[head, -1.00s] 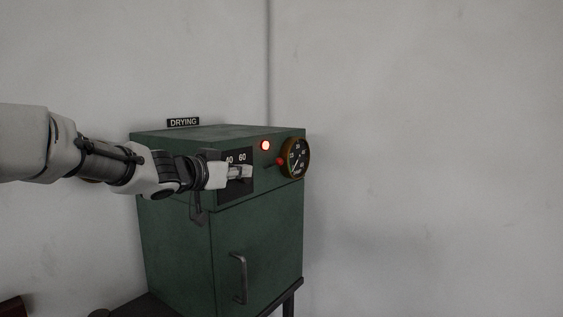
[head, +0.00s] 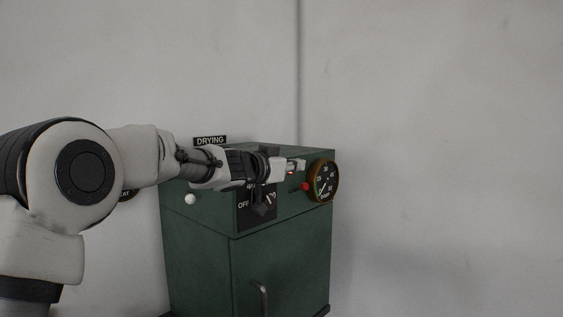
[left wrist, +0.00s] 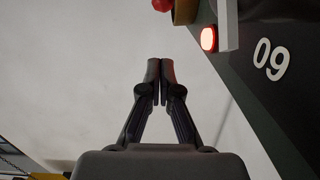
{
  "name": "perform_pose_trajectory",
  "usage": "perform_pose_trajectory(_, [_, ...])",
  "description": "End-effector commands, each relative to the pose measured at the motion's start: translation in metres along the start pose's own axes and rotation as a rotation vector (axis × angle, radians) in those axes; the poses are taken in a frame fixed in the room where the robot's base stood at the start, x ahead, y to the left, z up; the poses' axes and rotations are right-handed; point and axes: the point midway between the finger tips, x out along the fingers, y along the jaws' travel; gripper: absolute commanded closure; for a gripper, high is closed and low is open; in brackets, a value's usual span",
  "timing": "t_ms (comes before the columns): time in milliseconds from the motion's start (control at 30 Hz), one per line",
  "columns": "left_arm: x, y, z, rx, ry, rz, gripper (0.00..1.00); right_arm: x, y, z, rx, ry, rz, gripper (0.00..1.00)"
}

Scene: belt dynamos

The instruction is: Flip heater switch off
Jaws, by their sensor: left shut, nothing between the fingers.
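The heater is a green drying cabinet (head: 200,255) against the wall. A small red-tipped lever (head: 306,187), which looks like the switch, sits on its front between the lamp and the round gauge; its red tip shows at the top edge of the left wrist view (left wrist: 162,4). My left gripper (head: 300,164) is shut and empty, in front of the panel's upper part, up and left of the red tip. Its closed fingers (left wrist: 160,70) are apart from the lit red lamp (left wrist: 209,39). The gripper mostly hides that lamp in the head view. My right gripper is out of view.
A brass-rimmed gauge (head: 323,181) is right of the lever. A black dial (head: 264,206) with an OFF mark lies below my wrist. A white knob (head: 190,199) is on the left side. A door handle (head: 261,298) is lower down. The right wall area is clear.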

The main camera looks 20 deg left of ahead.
Motion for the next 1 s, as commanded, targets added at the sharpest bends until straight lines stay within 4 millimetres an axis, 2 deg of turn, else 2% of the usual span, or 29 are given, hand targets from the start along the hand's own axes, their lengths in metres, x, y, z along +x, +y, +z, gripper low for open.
perform_pose_trajectory(33, [0.012,-0.001,-0.004,0.002,-0.001,0.000,1.00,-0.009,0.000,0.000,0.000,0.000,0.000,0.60])
perform_pose_trajectory(100, [0.026,0.000,-0.003,0.002,-0.001,0.001,1.00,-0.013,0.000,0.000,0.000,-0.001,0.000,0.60])
perform_pose_trajectory(133, [0.026,0.000,0.013,-0.002,-0.002,0.001,1.00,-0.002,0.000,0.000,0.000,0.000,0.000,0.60])
perform_pose_trajectory(167, [0.027,0.000,0.019,-0.002,-0.002,0.001,1.00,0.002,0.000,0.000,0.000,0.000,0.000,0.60])
perform_pose_trajectory(300, [0.030,0.000,0.034,0.000,0.000,0.000,1.00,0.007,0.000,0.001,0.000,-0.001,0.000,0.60])
perform_pose_trajectory(733, [0.032,0.000,0.039,0.006,0.000,-0.001,1.00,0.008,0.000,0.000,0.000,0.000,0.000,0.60])
perform_pose_trajectory(867, [0.032,0.006,0.048,0.090,0.001,-0.007,1.00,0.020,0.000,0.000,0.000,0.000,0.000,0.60])
perform_pose_trajectory(1000, [0.033,0.012,0.059,0.285,0.001,-0.024,1.00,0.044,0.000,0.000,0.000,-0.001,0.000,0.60])
